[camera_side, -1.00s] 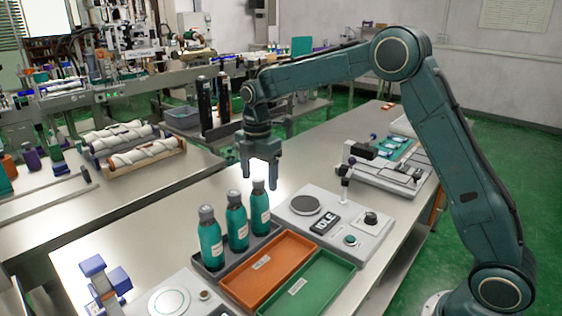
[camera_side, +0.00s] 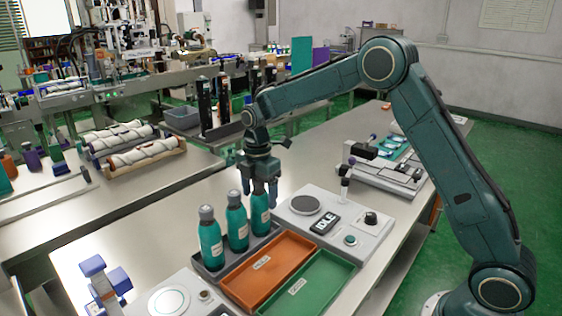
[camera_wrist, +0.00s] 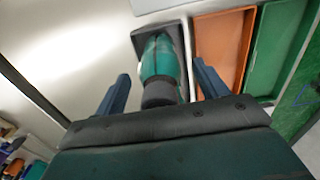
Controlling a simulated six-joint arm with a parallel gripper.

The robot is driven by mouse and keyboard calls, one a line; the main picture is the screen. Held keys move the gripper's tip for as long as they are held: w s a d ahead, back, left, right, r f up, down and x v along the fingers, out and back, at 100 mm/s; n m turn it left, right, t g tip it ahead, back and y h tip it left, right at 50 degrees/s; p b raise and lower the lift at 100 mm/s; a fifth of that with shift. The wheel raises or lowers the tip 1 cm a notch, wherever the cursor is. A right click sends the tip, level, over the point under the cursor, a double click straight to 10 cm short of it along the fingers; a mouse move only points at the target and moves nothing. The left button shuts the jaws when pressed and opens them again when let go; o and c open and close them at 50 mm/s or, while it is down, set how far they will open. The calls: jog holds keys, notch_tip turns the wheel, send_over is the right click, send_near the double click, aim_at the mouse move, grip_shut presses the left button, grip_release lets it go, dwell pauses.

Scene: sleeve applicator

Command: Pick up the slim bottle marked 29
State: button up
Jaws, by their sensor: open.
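Three slim teal bottles with grey caps stand upright in a row in a dark tray (camera_side: 212,274): a front-left one (camera_side: 210,243), a middle one (camera_side: 237,230) and a back-right one (camera_side: 261,217). Their pale labels are too small to read, so I cannot tell which is marked 29. My gripper (camera_side: 260,196) points down, open, over the back-right bottle, its fingers around the cap area. In the wrist view, a teal bottle (camera_wrist: 160,62) with a dark cap lies between the spread fingers of my gripper (camera_wrist: 161,84), with visible gaps on both sides.
An orange tray (camera_side: 268,272) and a green tray (camera_side: 308,285) lie right of the bottles. A grey device with an IDLE display (camera_side: 324,222) stands close behind them. A blue-topped fixture (camera_side: 105,280) is at the front left.

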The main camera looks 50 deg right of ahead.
grip_shut()
jog(key=shift+r, duration=0.2)
notch_tip(320, 180, up, 20)
dwell(1.0)
jog(key=shift+f, duration=0.15)
